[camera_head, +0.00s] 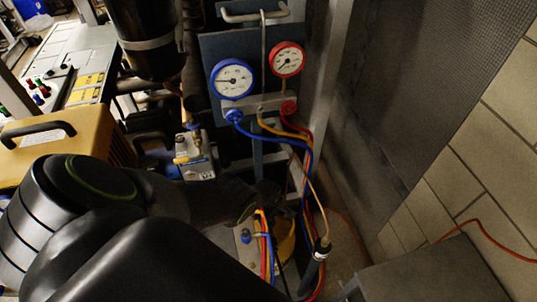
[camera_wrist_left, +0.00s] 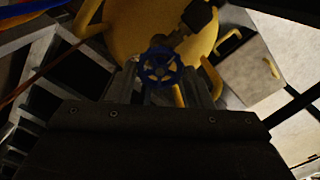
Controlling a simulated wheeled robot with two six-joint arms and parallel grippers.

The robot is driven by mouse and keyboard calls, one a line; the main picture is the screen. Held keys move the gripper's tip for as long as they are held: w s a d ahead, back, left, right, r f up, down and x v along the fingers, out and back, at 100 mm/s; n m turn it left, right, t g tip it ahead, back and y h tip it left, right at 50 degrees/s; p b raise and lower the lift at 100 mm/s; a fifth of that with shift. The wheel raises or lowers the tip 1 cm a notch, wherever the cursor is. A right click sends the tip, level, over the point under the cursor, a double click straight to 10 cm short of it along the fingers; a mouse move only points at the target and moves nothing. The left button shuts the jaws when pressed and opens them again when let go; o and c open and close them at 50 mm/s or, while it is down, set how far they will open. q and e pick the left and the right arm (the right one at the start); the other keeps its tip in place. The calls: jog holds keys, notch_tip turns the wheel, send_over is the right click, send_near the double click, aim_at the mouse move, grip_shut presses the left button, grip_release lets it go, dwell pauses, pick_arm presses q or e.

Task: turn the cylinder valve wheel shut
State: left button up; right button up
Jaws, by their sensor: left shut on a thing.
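The blue valve wheel (camera_wrist_left: 154,66) sits on the yellow cylinder (camera_wrist_left: 122,30), in the upper middle of the left wrist view. My left gripper (camera_wrist_left: 161,80) is shut on the wheel, with a grey finger on each side of it. In the head view my left arm comes in from the left, and its dark gripper (camera_head: 262,194) is down beside the hoses. There the wheel is hidden, and part of the yellow cylinder (camera_head: 286,240) shows below the gripper. My right gripper is in neither view.
A gauge panel with a blue gauge (camera_head: 231,79) and a red gauge (camera_head: 286,59) stands behind the gripper. Blue, red and yellow hoses (camera_head: 304,165) hang close to its right. A yellow case (camera_head: 62,135) is at the left. A grey box top (camera_head: 435,272) is at the lower right.

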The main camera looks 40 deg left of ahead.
pick_arm(q)
jog(key=shift+m, duration=0.6)
jog(key=o, duration=1)
jog(key=shift+c, duration=0.2)
